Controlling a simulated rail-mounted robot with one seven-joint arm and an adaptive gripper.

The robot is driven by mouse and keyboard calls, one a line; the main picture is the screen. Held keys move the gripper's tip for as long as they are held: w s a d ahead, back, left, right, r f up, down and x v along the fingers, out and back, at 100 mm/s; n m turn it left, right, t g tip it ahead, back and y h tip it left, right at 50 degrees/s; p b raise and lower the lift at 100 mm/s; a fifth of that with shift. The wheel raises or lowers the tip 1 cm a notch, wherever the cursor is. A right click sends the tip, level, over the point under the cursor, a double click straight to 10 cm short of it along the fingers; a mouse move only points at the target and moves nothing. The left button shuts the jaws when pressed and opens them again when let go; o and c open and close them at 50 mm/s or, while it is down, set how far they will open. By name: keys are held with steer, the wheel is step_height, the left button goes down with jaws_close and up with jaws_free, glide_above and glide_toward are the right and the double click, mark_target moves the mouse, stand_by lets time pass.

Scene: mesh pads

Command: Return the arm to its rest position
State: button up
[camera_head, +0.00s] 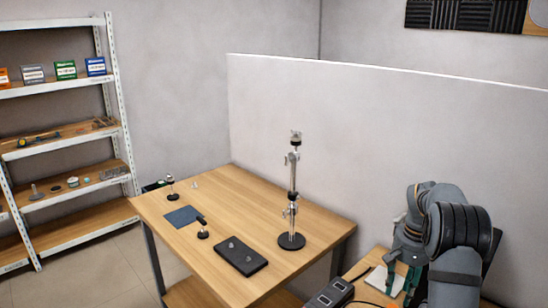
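My arm (455,255) stands at the right edge of the view, folded, with its dark rounded joints in front of the white partition. My gripper (398,278) seems to be at the left side of the arm, low over a small side surface. It is small and partly hidden by the arm, so I cannot tell whether it is open or shut, or whether it holds anything. It is apart from the wooden table (245,195).
On the table are a tall metal stand (291,200), a black pad (241,257) with small pieces, a dark blue mesh pad (183,216) and two small stands. A white partition (400,150) rises behind. A shelf rack (65,135) stands left. A dark box (330,294) sits near the arm.

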steer(key=shift+s, duration=0.15)
step_height(320, 180, down, 11)
steer(key=shift+f, duration=0.1)
step_height(320, 180, up, 9)
steer(key=p, duration=0.8)
steer(key=shift+r+p, duration=0.55)
steer(key=shift+r, duration=0.1)
steer(key=shift+f, duration=0.1)
